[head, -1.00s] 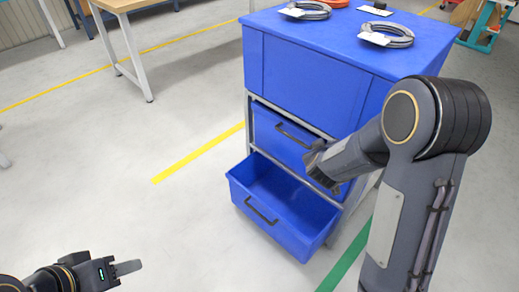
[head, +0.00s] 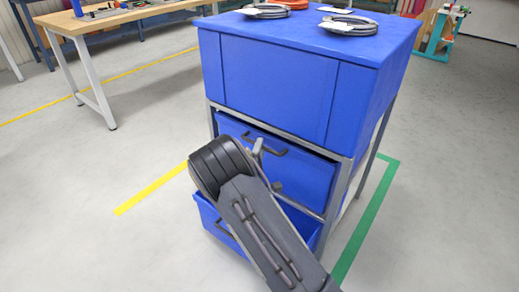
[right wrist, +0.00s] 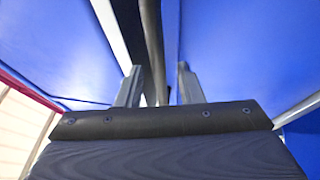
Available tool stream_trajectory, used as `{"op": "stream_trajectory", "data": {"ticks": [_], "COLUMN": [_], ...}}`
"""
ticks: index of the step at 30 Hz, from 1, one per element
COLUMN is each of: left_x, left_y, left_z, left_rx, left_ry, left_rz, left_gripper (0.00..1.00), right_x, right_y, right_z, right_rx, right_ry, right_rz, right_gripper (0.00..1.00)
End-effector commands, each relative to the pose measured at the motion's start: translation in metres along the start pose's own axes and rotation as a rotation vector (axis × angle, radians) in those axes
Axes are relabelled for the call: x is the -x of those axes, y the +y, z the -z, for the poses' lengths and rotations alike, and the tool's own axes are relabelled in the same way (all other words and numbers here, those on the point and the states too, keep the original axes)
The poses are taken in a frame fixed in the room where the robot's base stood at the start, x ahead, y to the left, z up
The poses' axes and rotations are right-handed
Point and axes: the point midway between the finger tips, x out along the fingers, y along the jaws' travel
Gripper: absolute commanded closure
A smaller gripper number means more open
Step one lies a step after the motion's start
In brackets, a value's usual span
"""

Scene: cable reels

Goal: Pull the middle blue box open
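The middle blue box (head: 310,182) sits in the metal frame of the blue cabinet, under its upper body and above the lower box. Its dark handle (head: 274,151) runs across the front. My right gripper (head: 260,152) is at this handle, with my forearm covering part of the box front. In the right wrist view, the two fingers of the right gripper (right wrist: 158,82) stand apart, and the dark handle bar (right wrist: 152,45) runs between them, nearer the left finger. I see a gap on the right side. My left gripper is not in view.
The lower blue box (head: 207,214) is pulled out below, partly hidden by my arm. Cable coils (head: 348,25) lie on the cabinet top (head: 300,38). A wooden workbench (head: 110,17) stands at the back left.

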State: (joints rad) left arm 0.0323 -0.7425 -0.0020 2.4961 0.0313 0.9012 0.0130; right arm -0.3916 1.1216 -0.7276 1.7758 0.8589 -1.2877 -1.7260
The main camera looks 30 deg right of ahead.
Motion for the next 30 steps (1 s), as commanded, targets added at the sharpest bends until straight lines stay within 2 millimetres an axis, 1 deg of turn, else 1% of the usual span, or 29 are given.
{"op": "stream_trajectory", "data": {"ticks": [1,5,13,18,21,30], "left_x": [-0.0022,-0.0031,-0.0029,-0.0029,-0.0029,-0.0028], "left_y": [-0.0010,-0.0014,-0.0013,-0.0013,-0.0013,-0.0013], "left_z": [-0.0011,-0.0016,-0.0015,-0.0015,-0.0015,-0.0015], "left_rx": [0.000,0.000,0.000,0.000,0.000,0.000], "left_ry": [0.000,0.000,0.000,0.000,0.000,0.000], "left_rz": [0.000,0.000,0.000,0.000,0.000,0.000], "left_gripper": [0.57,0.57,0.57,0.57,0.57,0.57], "right_x": [-0.0057,-0.0137,-0.0152,-0.0150,-0.0149,-0.0146], "right_y": [-0.0008,-0.0002,0.0002,0.0002,0.0001,0.0000], "right_z": [0.0000,-0.0005,-0.0001,-0.0001,-0.0001,0.0001], "right_rx": [-0.002,0.000,0.000,0.000,0.000,0.000], "right_ry": [-0.001,0.000,0.001,0.001,0.001,0.001], "right_rz": [-0.001,0.000,0.001,0.001,0.001,0.002], "right_gripper": [0.66,0.66,0.66,0.88,1.00,1.00]}}
